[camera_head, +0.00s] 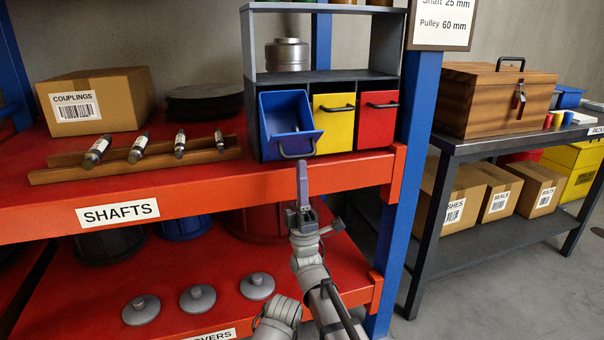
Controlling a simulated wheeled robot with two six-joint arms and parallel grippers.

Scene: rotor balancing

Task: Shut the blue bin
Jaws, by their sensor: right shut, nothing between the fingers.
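The blue bin (286,117) is in the small bin cabinet on the red shelf, at the left of a row of three. It is tilted out at the front, so its inside shows, and its dark handle (297,149) hangs at the lower front edge. My right gripper (302,170) is shut and empty, pointing up just below the handle in the picture. Whether it touches the handle or the bin I cannot tell. My left gripper is not in view.
A yellow bin (334,133) and a red bin (377,130) stand closed beside the blue one. The red shelf's front edge (220,186) runs behind my gripper. A blue post (409,180) stands to the right. Shafts lie in a wooden rack (60,175) at left.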

